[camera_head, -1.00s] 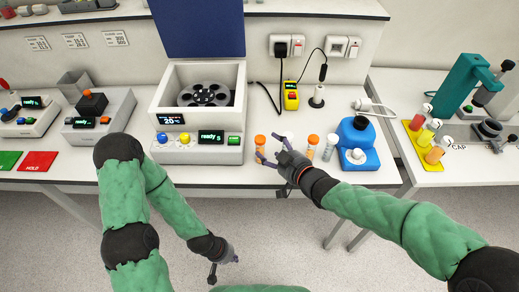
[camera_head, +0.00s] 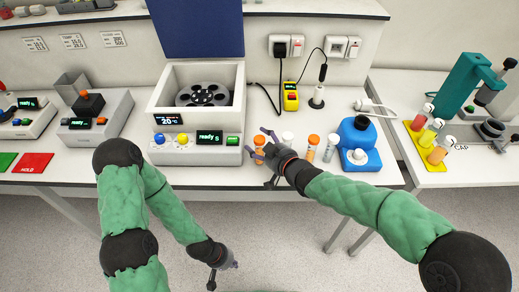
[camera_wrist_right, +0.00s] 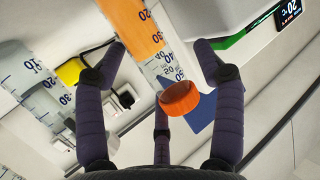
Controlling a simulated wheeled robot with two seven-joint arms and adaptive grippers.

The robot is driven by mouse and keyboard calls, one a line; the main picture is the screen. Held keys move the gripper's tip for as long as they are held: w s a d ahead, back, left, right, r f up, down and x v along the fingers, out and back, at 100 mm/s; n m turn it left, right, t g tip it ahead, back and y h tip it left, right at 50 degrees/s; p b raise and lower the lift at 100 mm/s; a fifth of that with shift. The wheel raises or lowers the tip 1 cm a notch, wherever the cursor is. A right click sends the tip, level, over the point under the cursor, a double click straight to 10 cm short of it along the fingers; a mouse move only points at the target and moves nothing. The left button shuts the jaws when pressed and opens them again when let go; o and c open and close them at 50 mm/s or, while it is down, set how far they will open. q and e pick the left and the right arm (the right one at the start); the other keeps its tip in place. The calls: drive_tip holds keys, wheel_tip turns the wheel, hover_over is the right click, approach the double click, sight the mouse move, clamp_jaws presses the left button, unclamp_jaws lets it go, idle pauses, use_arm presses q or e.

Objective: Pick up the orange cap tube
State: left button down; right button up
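In the head view an orange cap tube (camera_head: 259,142) stands on the bench just right of the centrifuge. A second orange cap tube (camera_head: 312,146) stands further right. White cap tubes (camera_head: 288,138) and (camera_head: 331,148) stand among them. My right gripper (camera_head: 263,146) is at the leftmost orange cap tube and partly covers it. In the right wrist view, an orange cap (camera_wrist_right: 180,98) and its tube lie between my spread fingers, with gaps on both sides. My left gripper (camera_head: 223,275) hangs low in front of the bench; its finger opening is unclear.
The centrifuge (camera_head: 166,135) with raised blue lid stands left of the tubes. A blue device (camera_head: 358,134) stands to their right. A yellow rack (camera_head: 423,148) with colored tubes sits on the right bench.

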drive_tip(key=c, duration=1.1)
